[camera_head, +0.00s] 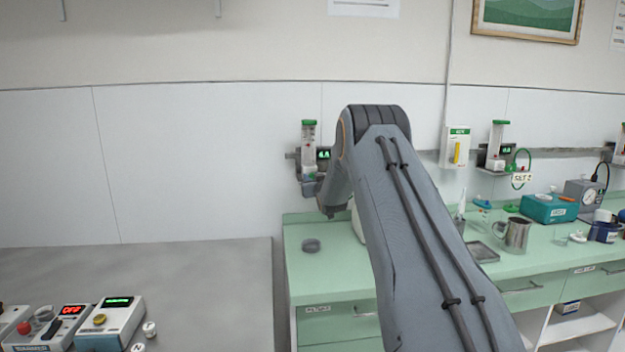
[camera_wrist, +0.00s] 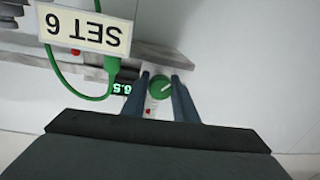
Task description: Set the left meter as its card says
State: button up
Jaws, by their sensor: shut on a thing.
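The left meter (camera_head: 309,140) is on the wall rail, a clear tube with a green top and a small display (camera_head: 323,154). My arm hides part of it in the head view. In the wrist view, upside down, its card (camera_wrist: 84,29) reads "SET 6" and hangs on a green cord. The meter's green digits (camera_wrist: 124,88) are partly covered by my finger; they look like about 5.9, but I cannot read them surely. My gripper (camera_wrist: 164,88) is shut on the meter's round green knob (camera_wrist: 162,90), one finger on each side.
A green counter (camera_head: 330,270) below carries a metal jug (camera_head: 515,234) and a teal box (camera_head: 549,208). A grey table (camera_head: 200,275) at left holds switch boxes (camera_head: 110,322).

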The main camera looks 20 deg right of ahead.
jog(key=shift+f+m+b, duration=0.15)
jog(key=shift+m+b, duration=0.45)
jog(key=shift+b, duration=0.5)
jog(key=shift+m+b, duration=0.3)
jog(key=shift+b, duration=0.05)
jog(key=o, duration=1)
jog(key=shift+s+a+b, duration=0.25)
jog(key=shift+s+b, duration=0.1)
jog(key=shift+s, duration=0.95)
jog(key=shift+s+a+b, duration=0.3)
jog(key=shift+s+b, duration=0.1)
jog(key=shift+s, duration=0.85)
jog(key=shift+s+a+b, duration=0.25)
jog(key=shift+s+b, duration=0.1)
jog(key=shift+s, duration=0.95)
